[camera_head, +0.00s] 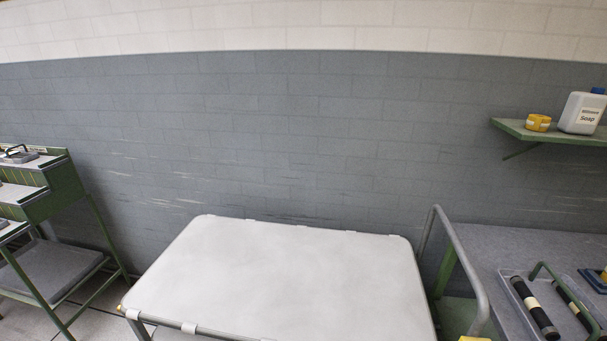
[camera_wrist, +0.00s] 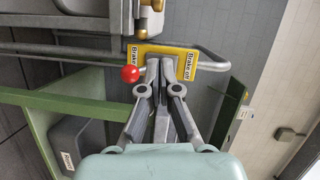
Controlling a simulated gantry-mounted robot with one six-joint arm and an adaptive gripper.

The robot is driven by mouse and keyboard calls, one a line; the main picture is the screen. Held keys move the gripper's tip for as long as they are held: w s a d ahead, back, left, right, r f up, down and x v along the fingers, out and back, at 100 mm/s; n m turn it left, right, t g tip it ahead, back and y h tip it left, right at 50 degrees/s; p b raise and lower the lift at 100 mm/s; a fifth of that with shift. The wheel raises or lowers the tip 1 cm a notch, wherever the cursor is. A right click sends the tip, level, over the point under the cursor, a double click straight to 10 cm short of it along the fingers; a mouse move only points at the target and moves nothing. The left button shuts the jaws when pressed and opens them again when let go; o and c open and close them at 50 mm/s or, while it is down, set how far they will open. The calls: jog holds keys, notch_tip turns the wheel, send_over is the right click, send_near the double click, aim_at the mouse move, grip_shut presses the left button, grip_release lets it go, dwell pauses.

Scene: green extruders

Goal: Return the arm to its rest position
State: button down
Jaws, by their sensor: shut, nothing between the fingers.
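My gripper (camera_wrist: 160,62) shows in the wrist view, its grey fingers brought together at the tips with nothing held between them. Behind the fingertips is a yellow sign with brake lettering (camera_wrist: 207,60) on a metal bar. I cannot tell whether the tips touch it or are just in front of it. A red ball-shaped knob (camera_wrist: 130,74) is just left of the fingertips. My arm and gripper do not show in the head view.
A white-topped cart (camera_head: 290,280) stands in the middle, its top bare. A grey bench (camera_head: 520,250) with a tray and dark rods is at right. A green shelf (camera_head: 550,133) holds a soap bottle (camera_head: 583,112) and a yellow roll (camera_head: 539,122). A green rack (camera_head: 55,195) stands left.

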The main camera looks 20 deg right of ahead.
jog(key=w+a+r+n+g+y, duration=0.2)
jog(key=w+a+r+n+y, duration=0.1)
jog(key=w+a+n, duration=0.55)
jog(key=w+a+r+n+g+y, duration=0.3)
jog(key=w+a+r+n, duration=0.15)
jog(key=w+a, duration=0.7)
jog(key=s+a+r+n+t+h, duration=0.1)
jog(key=a+r+n, duration=0.2)
jog(key=a+r, duration=0.6)
jog(key=s+a+r+n+h, duration=0.1)
jog(key=a+r+n, duration=0.3)
jog(key=a, duration=0.8)
notch_tip(320, 180, up, 38)
jog(key=p, duration=3.8)
jog(key=shift+s+d, duration=0.15)
jog(key=shift+d, duration=0.05)
